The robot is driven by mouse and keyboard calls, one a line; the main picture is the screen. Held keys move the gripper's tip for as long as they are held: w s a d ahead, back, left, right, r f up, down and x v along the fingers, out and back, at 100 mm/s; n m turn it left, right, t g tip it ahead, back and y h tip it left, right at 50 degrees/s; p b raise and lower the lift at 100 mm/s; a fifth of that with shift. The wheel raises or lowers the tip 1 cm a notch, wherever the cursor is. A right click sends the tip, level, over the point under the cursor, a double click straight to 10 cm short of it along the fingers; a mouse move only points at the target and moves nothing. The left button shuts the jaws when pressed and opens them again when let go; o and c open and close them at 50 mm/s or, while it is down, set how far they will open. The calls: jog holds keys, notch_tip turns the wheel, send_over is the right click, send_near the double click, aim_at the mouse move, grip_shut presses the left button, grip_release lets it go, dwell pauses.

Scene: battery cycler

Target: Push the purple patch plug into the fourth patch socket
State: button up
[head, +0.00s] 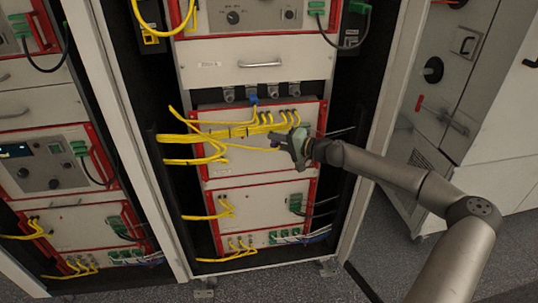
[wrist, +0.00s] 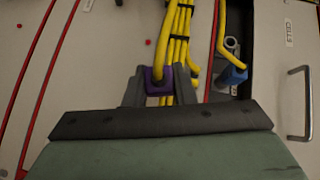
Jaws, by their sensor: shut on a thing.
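In the wrist view the purple plug (wrist: 159,82) sits between the two grey fingers of my gripper (wrist: 158,88), which is shut on it. A yellow cable runs from the plug. A row of grey sockets (head: 273,91) lies above that unit, under a drawer. The rightmost one (head: 294,90) looks empty. The plug appears apart from the row.
A blue plug (head: 253,100) is at the second socket from the left; it also shows in the wrist view (wrist: 232,76). Bundled yellow cables (head: 210,140) cross the unit's front left of my gripper. A drawer handle (head: 260,64) is above the sockets. The cabinet's white frame (head: 375,130) stands at right.

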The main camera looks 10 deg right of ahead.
jog(key=s+d+r+m+t, duration=0.2)
jog(key=d+r+m+t, duration=0.1)
jog(key=d+r, duration=0.7)
jog(key=w+a+p, duration=0.1)
jog(key=w+p, duration=0.2)
jog(key=w, duration=0.3)
jog(key=shift+w+r+y, duration=0.2)
jog(key=shift+r+y, duration=0.1)
jog(key=shift+r, duration=0.05)
jog(key=shift+b, duration=1.2)
dwell(0.8)
jog(key=shift+w, duration=0.8)
dwell(1.2)
jog(key=shift+b, duration=0.45)
jog(key=shift+w+p, duration=0.3)
jog(key=shift+w, duration=0.85)
dwell(0.5)
